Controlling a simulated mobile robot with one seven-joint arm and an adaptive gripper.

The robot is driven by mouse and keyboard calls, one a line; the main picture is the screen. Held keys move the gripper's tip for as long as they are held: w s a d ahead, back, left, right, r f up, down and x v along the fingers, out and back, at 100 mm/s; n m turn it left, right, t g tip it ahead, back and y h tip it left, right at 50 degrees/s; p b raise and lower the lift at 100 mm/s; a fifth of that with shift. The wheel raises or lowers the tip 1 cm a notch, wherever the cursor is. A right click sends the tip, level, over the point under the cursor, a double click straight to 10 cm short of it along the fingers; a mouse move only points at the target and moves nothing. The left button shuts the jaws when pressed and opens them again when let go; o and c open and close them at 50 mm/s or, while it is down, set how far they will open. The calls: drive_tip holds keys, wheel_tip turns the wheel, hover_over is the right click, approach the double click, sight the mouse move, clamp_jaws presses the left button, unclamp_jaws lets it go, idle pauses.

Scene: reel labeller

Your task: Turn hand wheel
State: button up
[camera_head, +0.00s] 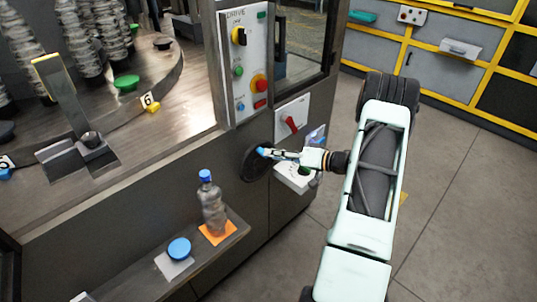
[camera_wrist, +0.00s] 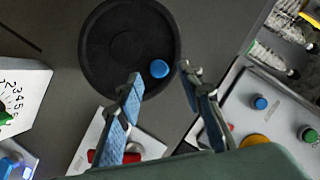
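The hand wheel (camera_head: 250,167) is a black disc on the front of the grey machine cabinet. In the wrist view the wheel (camera_wrist: 110,50) fills the upper middle, with a round blue knob (camera_wrist: 159,69) near its rim. My gripper (camera_head: 270,153) reaches to the wheel from the right in the head view. In the wrist view my gripper (camera_wrist: 160,76) is open, its blue-padded fingers apart. The knob appears between and just beyond the fingertips; I cannot tell whether they touch it. The gripper partly hides the wheel's right side in the head view.
A control panel (camera_head: 247,60) with buttons is above the wheel. A red-handled switch (camera_head: 291,124) and a white box (camera_head: 296,178) are close to the gripper. A bottle (camera_head: 211,203) and a blue lid (camera_head: 179,249) are on the shelf (camera_head: 140,284). Floor on the right is clear.

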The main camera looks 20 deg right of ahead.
drive_tip(key=v, duration=0.8)
drive_tip(key=shift+s+d, duration=0.15)
drive_tip(key=shift+s, duration=0.1)
drive_tip(key=shift+w, duration=0.1)
